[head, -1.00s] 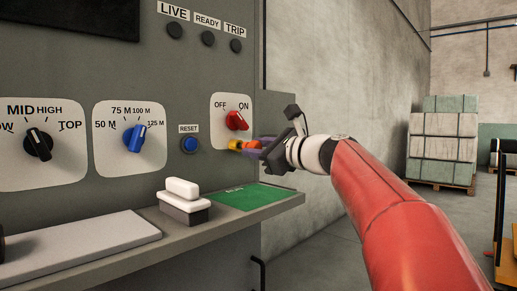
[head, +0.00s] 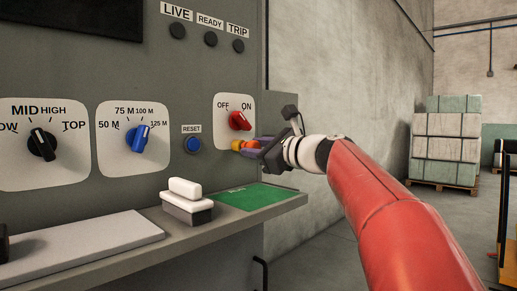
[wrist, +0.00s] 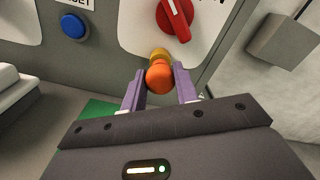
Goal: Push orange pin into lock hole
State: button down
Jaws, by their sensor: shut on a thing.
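The orange pin (wrist: 159,77) sits between the two purple fingers of my gripper (wrist: 160,88) in the wrist view. My gripper is shut on it. In the head view the pin (head: 251,146) points toward the grey panel, just below the red OFF/ON knob (head: 240,121). A yellow piece (head: 237,145) lies at the panel end of the pin, at the lower part of the white knob plate. The lock hole itself is hidden behind the pin and the yellow piece. I cannot tell how deep the pin sits.
A blue RESET button (head: 193,144) is left of the pin. Below, a shelf (head: 235,212) carries a green mat (head: 262,195) and a white-topped block (head: 186,200). A grey box (wrist: 284,40) shows at right in the wrist view.

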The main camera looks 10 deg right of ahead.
jog(key=shift+w+a, duration=0.2)
jog(key=shift+w, duration=0.1)
jog(key=c, duration=1)
grip_release()
jog(key=b+v, duration=0.1)
jog(key=v, duration=0.6)
jog(key=shift+s+d, duration=0.25)
jog(key=shift+s, duration=0.05)
jog(key=shift+s, duration=0.1)
